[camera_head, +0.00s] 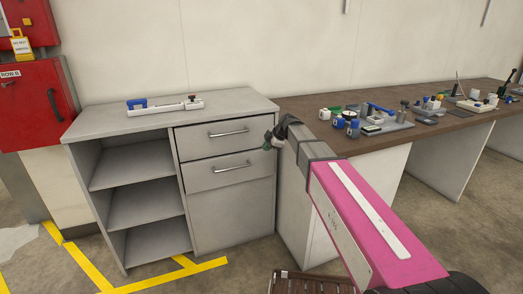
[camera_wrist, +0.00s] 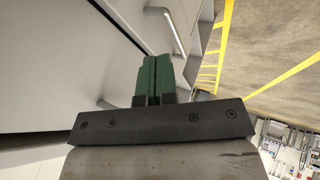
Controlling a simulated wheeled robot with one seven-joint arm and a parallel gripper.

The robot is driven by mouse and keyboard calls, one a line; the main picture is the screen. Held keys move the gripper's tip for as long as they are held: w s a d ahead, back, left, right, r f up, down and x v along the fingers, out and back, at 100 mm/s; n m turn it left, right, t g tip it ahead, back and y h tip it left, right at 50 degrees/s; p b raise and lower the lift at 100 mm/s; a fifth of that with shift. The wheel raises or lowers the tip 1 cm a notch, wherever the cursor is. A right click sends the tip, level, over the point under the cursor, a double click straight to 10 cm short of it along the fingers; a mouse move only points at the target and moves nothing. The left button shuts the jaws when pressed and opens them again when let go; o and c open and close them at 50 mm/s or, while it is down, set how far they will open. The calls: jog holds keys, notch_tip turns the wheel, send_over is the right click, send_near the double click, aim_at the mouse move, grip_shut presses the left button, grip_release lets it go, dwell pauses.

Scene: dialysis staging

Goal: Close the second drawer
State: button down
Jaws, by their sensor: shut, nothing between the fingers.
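The grey cabinet (camera_head: 235,222) has two stacked drawers at its upper right. The second drawer (camera_head: 215,180) is the lower one, with a bar handle (camera_head: 232,167). It looks shut or nearly shut, with a dark line along its top; a small gap cannot be ruled out. The top drawer (camera_head: 200,143) looks shut. My gripper (camera_head: 270,140) is at the right edge of the drawer fronts, near the line between the drawers. In the wrist view its green fingers (camera_wrist: 155,78) are together and empty, beside a pale cabinet surface and bar handles. Contact cannot be told.
Open shelves (camera_head: 140,205) form the cabinet's left part. A blue-and-white device (camera_head: 165,105) lies on its top. A brown workbench (camera_head: 440,125) with many small items stands to the right. A red box (camera_head: 35,105) hangs at left.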

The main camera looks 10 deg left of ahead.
aim_at(252, 152)
jog(key=x, duration=0.3)
jog(key=w+x, duration=0.1)
jog(key=x, duration=0.2)
jog(key=w+r+x, duration=0.1)
jog(key=x, duration=0.3)
jog(key=shift+w+a, duration=0.1)
jog(key=shift+a, duration=0.3)
jog(key=shift+w+a, duration=0.3)
jog(key=shift+w, duration=0.2)
jog(key=shift+w+a, duration=0.55)
jog(key=shift+w, duration=0.35)
